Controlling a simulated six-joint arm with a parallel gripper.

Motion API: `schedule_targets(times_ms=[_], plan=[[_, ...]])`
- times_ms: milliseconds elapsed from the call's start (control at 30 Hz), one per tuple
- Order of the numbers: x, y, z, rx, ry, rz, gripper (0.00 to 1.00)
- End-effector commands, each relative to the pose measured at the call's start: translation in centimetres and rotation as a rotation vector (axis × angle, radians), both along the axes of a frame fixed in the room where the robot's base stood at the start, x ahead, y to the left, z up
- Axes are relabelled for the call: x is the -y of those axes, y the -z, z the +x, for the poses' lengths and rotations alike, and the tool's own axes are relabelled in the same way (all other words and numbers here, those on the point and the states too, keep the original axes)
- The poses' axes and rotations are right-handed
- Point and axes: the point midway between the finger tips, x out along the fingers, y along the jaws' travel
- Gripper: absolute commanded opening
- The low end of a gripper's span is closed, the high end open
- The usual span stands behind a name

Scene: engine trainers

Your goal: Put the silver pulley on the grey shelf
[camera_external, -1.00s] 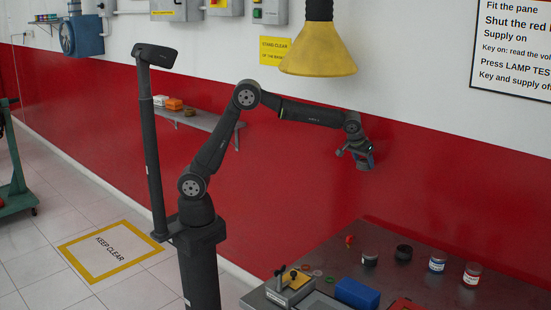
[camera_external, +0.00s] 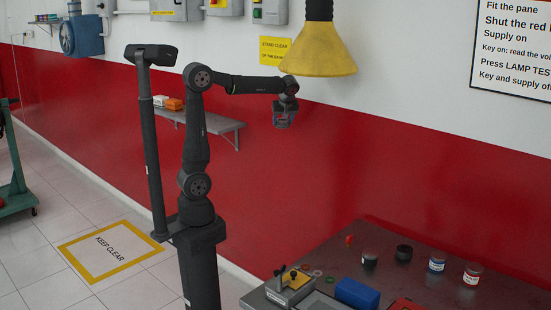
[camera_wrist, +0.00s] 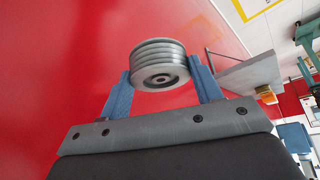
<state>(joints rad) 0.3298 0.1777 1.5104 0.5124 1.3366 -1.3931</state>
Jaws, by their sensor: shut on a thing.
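My gripper (camera_wrist: 160,88) is shut on the silver pulley (camera_wrist: 158,62), a grooved grey wheel held between two blue fingers in the wrist view. In the external view my gripper (camera_external: 284,120) hangs in the air in front of the red wall, right of the grey shelf; the pulley is too small there to make out clearly. The grey shelf (camera_external: 226,126) is fixed to the wall behind my arm, which hides part of it. The shelf also shows at the right in the wrist view (camera_wrist: 245,73), apart from the pulley.
Orange and white boxes (camera_external: 174,104) stand on the shelf's left part; its right end looks bare. A yellow lamp hood (camera_external: 318,55) hangs close to the right of my wrist. The workbench (camera_external: 440,275) at lower right holds several jars and a blue box (camera_external: 357,294).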

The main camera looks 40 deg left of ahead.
Motion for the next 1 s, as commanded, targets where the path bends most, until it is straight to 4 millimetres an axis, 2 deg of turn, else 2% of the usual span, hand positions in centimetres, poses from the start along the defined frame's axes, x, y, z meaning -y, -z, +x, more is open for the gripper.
schedule_targets(times_ms=[33, 100, 333, 700, 1000], plan=[[-2.1, -0.3, -0.2, 0.003, -0.038, -0.001, 0.22], [-4.6, -0.4, -0.3, 0.001, -0.074, -0.002, 0.22], [-12.2, -0.9, 0.1, -0.003, -0.125, -0.008, 0.22], [-24.2, -2.1, 1.5, -0.006, -0.088, -0.014, 0.22], [-34.6, -3.5, 1.2, -0.002, -0.032, -0.008, 0.22]])
